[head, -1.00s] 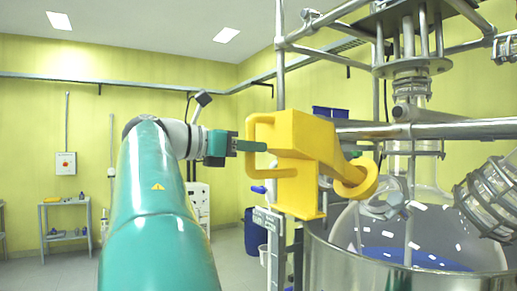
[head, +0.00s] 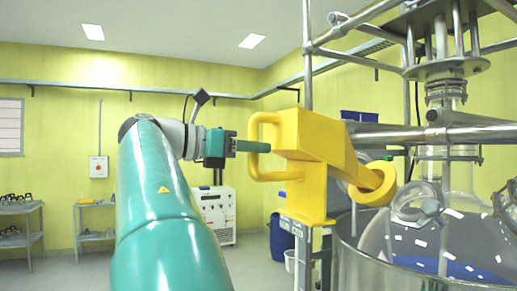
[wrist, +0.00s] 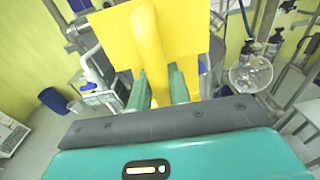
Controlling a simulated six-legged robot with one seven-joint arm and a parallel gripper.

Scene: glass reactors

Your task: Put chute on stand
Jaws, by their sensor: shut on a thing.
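The yellow chute (head: 318,135) is in the middle of the head view, with a looped handle on its left and a round ring on its right. My gripper (head: 254,147) reaches its handle from the left and is shut on it. In the wrist view, the fingers (wrist: 157,88) sit on either side of the yellow handle (wrist: 148,45), with the chute's flat plate (wrist: 112,30) behind it. The chute is held up in front of the glass reactor (head: 470,235). I cannot tell which part is the stand; a grey upright (head: 301,250) shows below the chute, partly hidden by it.
A steel vessel (head: 370,262) surrounds the reactor at right, under metal pipes (head: 440,136) and a flange (head: 447,67). A blue bin (head: 281,238) and white cabinet (head: 215,213) stand behind. Shelves (head: 95,222) are at left. The floor at left is open.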

